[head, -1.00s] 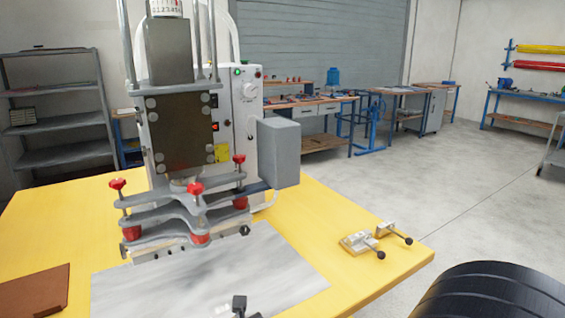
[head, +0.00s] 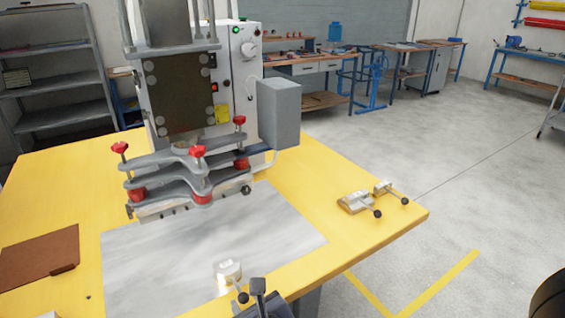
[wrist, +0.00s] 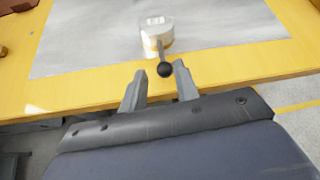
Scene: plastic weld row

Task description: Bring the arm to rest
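My gripper (wrist: 159,68) is open in the wrist view, with its two grey fingers apart and nothing held between them. Past the fingertips, a small pale metal block (wrist: 157,36) with a black ball-ended lever (wrist: 164,69) stands on the grey plate. The ball shows in the gap between the fingers, but the fingers do not appear closed on it. In the head view the same block (head: 228,270) is near the plate's front edge. Only a dark part of my gripper (head: 259,288) shows there, at the bottom edge.
The welding press (head: 190,110) with red knobs stands at the back of the yellow table (head: 330,185). Two similar lever blocks (head: 356,202) sit at the table's right. A brown board (head: 38,258) lies left of the grey plate (head: 150,265).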

